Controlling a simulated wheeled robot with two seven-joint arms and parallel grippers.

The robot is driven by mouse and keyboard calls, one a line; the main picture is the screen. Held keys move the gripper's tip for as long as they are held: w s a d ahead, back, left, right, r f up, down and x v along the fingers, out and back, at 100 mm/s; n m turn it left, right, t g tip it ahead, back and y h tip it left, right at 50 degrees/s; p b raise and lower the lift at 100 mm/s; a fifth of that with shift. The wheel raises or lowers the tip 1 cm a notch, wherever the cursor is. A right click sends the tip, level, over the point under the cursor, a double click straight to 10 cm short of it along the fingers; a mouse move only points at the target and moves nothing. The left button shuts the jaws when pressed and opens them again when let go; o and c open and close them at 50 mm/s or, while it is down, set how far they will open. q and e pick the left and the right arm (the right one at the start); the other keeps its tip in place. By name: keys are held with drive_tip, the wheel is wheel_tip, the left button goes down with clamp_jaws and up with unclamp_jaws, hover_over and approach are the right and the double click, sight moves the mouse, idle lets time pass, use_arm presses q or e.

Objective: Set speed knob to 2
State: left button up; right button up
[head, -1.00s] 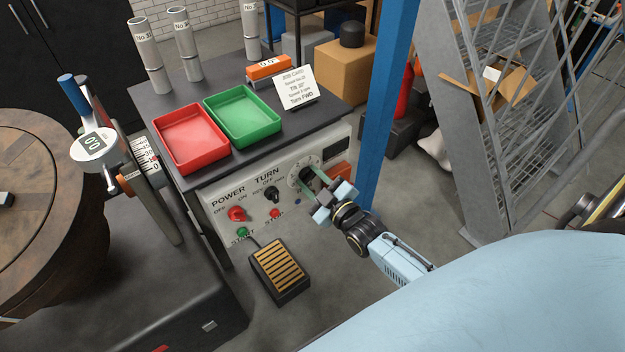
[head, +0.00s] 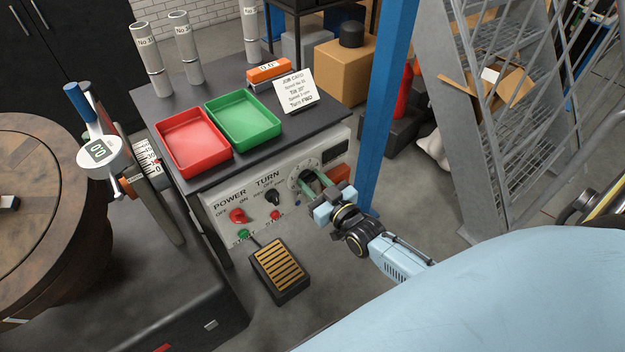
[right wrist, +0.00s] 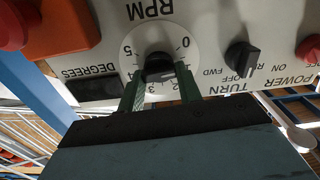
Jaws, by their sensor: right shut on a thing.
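The speed knob is a black knob (right wrist: 159,68) on a white round dial (right wrist: 184,42), marked RPM with numbers from 0 to 5, in the right wrist view. The dial also shows on the panel front in the head view (head: 297,177). My right gripper (right wrist: 160,82) is shut on the knob, one green finger on each side of it. In the head view the right gripper (head: 315,184) is at the dial and covers the knob. The knob's pointer setting cannot be read. My left gripper is not in view.
The panel also holds a red power knob (head: 237,215), a black turn knob (head: 272,197), a green start button (head: 243,234) and a dark display (head: 334,150). A foot pedal (head: 281,270) lies below. A blue post (head: 388,100) stands close to the right.

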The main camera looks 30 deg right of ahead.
drive_tip(key=m, duration=0.3)
drive_tip(key=shift+d+m, duration=0.1)
drive_tip(key=shift+m, duration=0.3)
drive_tip(key=m, duration=0.3)
drive_tip(key=shift+m, duration=0.3)
drive_tip(key=m, duration=0.6)
drive_tip(key=shift+d+f+b, duration=0.1)
drive_tip(key=shift+b, duration=0.2)
drive_tip(key=shift+m, duration=0.3)
drive_tip(key=o, duration=1)
drive_tip(key=s, duration=0.9)
drive_tip(key=s+d+p, duration=0.1)
drive_tip(key=s, duration=0.3)
drive_tip(key=shift+s, duration=0.15)
